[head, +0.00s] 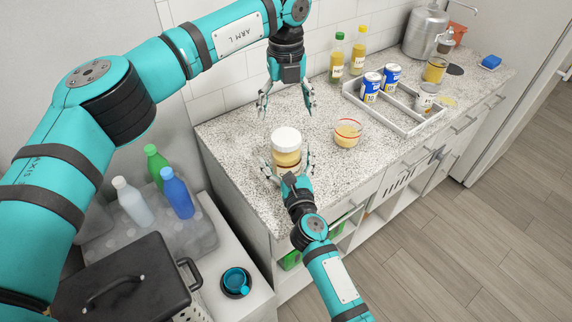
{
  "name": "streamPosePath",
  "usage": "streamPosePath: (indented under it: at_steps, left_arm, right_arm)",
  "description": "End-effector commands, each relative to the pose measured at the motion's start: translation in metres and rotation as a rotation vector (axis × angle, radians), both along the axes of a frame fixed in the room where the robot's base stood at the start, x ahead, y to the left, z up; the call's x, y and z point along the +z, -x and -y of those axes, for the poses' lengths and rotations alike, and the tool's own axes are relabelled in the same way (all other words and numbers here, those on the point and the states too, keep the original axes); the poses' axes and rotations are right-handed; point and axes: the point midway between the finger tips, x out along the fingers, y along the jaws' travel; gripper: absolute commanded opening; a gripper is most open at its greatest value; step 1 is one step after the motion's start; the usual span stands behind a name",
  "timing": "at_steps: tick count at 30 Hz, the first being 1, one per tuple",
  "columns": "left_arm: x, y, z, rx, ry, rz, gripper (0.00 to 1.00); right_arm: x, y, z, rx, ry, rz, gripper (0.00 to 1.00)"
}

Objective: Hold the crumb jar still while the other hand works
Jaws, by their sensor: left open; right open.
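The crumb jar (286,145), clear with tan contents and a white lid, stands upright on the speckled counter near its left end. My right gripper (287,164) reaches in from the front with its fingers open on either side of the jar's lower body. I cannot tell whether they touch it. Part of the jar's base is hidden behind this gripper. My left gripper (287,112) points down, open and empty, above and behind the jar's lid, with a visible gap to it.
An open tub (347,133) with a red rim stands right of the jar. A divided tray (392,118) holds blue cans and a jar. Two bottles (337,58) (358,52) stand by the wall. A steel canister (426,32) is at the back right. The counter's front middle is clear.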

Motion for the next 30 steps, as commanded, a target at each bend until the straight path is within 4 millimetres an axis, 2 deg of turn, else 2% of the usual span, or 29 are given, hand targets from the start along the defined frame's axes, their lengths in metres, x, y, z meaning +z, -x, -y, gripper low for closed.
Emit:
streamPosePath:
  at_steps: [11, 30]
  left_arm:
    - [0.0000, 0.0001, 0.0001, 0.000, 0.000, 0.000, 0.86]
    - [0.0000, 0.0000, 0.0001, 0.000, 0.000, 0.000, 0.86]
  right_arm:
    - [-0.0001, -0.0058, -0.0012, 0.000, 0.001, 0.000, 1.00]
    - [-0.0002, -0.0055, -0.0012, 0.000, 0.001, 0.000, 0.18]
